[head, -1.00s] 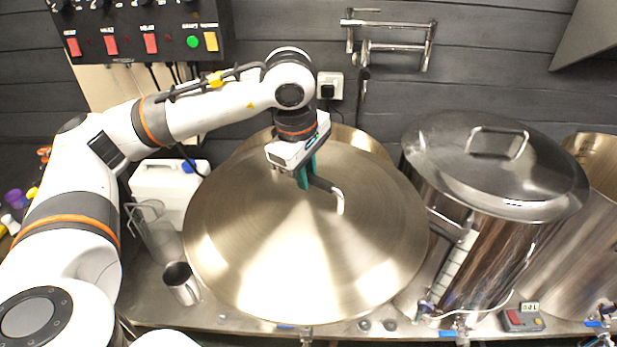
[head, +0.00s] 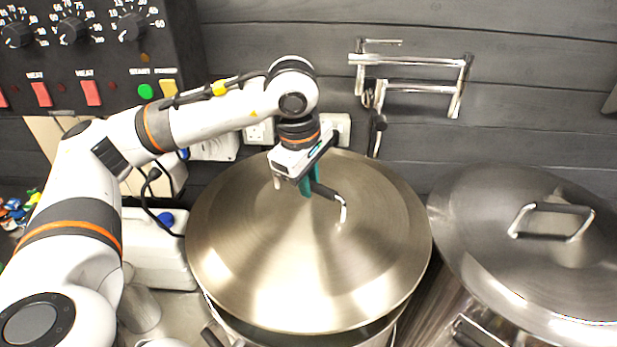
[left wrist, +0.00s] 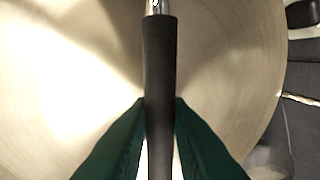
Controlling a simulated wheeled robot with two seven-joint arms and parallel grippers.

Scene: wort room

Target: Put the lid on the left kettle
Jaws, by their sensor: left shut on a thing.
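My left gripper (head: 308,190) is shut on the black handle grip (head: 325,191) of a wide, domed steel lid (head: 270,285). In the left wrist view its green fingers press the handle (left wrist: 160,60) from both sides, with the lid (left wrist: 225,70) filling most of the picture. The lid is over the left kettle (head: 290,338) and hides its opening. A dark gap shows between the lid's near edge and the kettle's front, so the lid looks raised there; contact at the back is hidden. My right gripper is not in view.
Another kettle with its lid on (head: 500,235) stands close on the right. A white canister (head: 155,245) and a steel jug (head: 140,310) stand left of the left kettle. A control panel (head: 90,60) and a folded pipe arm (head: 410,85) are on the back wall.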

